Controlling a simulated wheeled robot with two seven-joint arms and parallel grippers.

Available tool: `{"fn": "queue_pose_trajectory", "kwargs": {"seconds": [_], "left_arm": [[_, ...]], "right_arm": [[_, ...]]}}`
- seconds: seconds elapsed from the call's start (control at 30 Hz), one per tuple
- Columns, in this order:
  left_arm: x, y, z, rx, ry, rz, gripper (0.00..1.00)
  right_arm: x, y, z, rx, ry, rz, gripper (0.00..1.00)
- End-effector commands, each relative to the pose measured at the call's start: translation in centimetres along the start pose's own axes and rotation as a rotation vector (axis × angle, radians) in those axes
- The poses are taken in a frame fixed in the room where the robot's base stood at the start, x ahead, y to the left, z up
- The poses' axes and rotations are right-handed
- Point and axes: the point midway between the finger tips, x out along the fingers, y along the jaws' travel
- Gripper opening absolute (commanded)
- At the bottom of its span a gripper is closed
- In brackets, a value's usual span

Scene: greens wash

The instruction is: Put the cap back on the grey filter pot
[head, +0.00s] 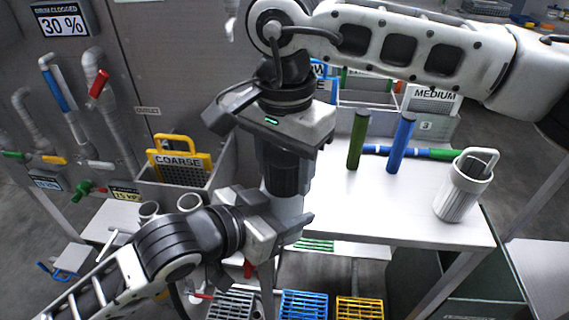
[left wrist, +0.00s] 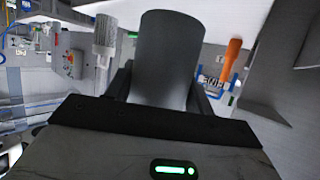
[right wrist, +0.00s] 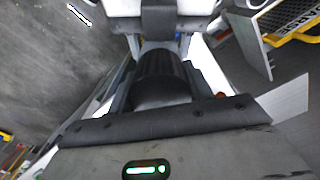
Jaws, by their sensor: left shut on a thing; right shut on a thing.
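The grey filter pot (head: 288,206) is upright in my left gripper (head: 280,228), which is shut around its lower part. Its smooth grey side fills the middle of the left wrist view (left wrist: 166,55). The black ribbed cap (head: 280,172) is directly above the pot and in line with it. My right gripper (head: 284,145) points down and is shut on the cap. The ribbed cap also shows between the fingers in the right wrist view (right wrist: 160,78). The cap's lower edge meets the pot's top in the head view; whether it is seated or threaded I cannot tell.
The white table (head: 350,215) lies behind and right of the pot. A green cylinder (head: 358,140), a blue cylinder (head: 401,143) and a white ribbed container (head: 462,190) stand on it. A yellow COARSE screen (head: 181,160) is at left. Coloured crates (head: 304,305) are below.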

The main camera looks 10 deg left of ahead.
Motion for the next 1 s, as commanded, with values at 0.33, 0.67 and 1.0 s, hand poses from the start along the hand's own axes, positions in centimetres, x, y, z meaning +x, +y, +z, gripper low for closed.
{"fn": "queue_pose_trajectory", "kwargs": {"seconds": [0.33,0.67,1.0], "left_arm": [[-0.02,0.0,-0.08,0.0,0.002,0.0,0.0],[-0.02,0.01,-0.07,0.0,0.002,0.0,0.0],[-0.02,0.01,-0.08,0.0,0.002,0.0,0.0]], "right_arm": [[0.02,0.02,-0.02,0.79,0.001,-0.001,0.23],[0.02,0.02,-0.01,0.939,0.0,-0.001,0.23],[0.03,0.02,-0.01,0.936,0.0,-0.001,0.73]]}}
